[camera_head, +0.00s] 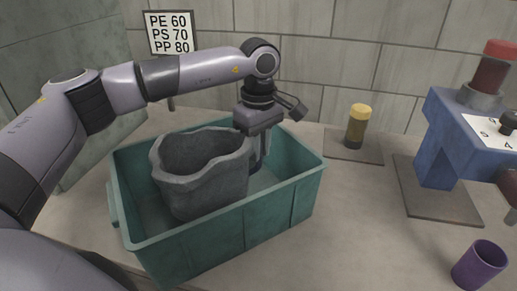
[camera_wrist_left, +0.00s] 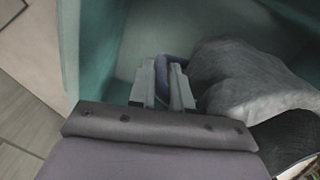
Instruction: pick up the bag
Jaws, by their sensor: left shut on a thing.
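The bag (camera_head: 203,180) is grey, wide-mouthed and crumpled, and stands open inside a teal crate (camera_head: 232,240). My left gripper (camera_head: 258,158) reaches down into the crate at the bag's right side. In the left wrist view the bag (camera_wrist_left: 250,85) lies just right of the fingers. There the left gripper (camera_wrist_left: 167,75) is shut on a dark blue strip beside the bag's grey side, which looks like a part of the bag. Where the strip joins the bag is hidden. My right gripper is not seen.
A yellow-capped jar (camera_head: 357,128) stands on a mat behind and right of the crate. A blue stand (camera_head: 440,140) with a red-topped cylinder (camera_head: 492,72) is at the right. A purple cup (camera_head: 479,265) is at the front right. A sign (camera_head: 171,33) stands behind.

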